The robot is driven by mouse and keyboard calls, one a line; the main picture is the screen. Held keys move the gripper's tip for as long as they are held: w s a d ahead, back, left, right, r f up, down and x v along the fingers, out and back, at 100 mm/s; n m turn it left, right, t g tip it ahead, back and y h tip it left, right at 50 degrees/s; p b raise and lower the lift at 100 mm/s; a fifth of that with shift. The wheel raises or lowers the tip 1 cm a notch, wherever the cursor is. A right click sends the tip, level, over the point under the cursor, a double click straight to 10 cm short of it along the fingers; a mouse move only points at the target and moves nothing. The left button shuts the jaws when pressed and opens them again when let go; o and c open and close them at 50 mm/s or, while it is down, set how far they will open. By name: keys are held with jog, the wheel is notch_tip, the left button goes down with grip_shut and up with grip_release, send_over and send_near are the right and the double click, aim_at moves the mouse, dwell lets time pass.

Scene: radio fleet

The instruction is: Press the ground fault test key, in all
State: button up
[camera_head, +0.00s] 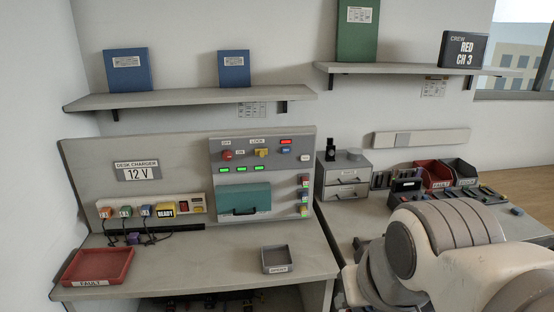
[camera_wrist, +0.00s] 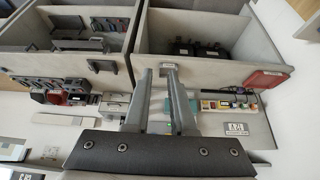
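The grey control panel (camera_head: 262,143) stands at the back of the left desk in the head view. It carries a red knob (camera_head: 226,155), a yellow switch (camera_head: 261,153), a blue button (camera_head: 286,150) and a white button (camera_head: 305,157). Small coloured keys (camera_head: 304,196) run down its right side. I cannot read which one is the ground fault test key. My gripper (camera_wrist: 158,72) shows in the wrist view with its two fingers apart and nothing between them. It is away from the panel, which its fingers and body largely hide there.
A teal cover (camera_head: 244,199) is on the panel's lower part. A red fault tray (camera_head: 97,267) and a small grey tray (camera_head: 276,260) are on the desk. A charger strip (camera_head: 190,203) with cables is left. Drawers (camera_head: 343,176) stand right. The desk's middle is clear.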

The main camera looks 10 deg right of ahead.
grip_shut()
dwell(1.4)
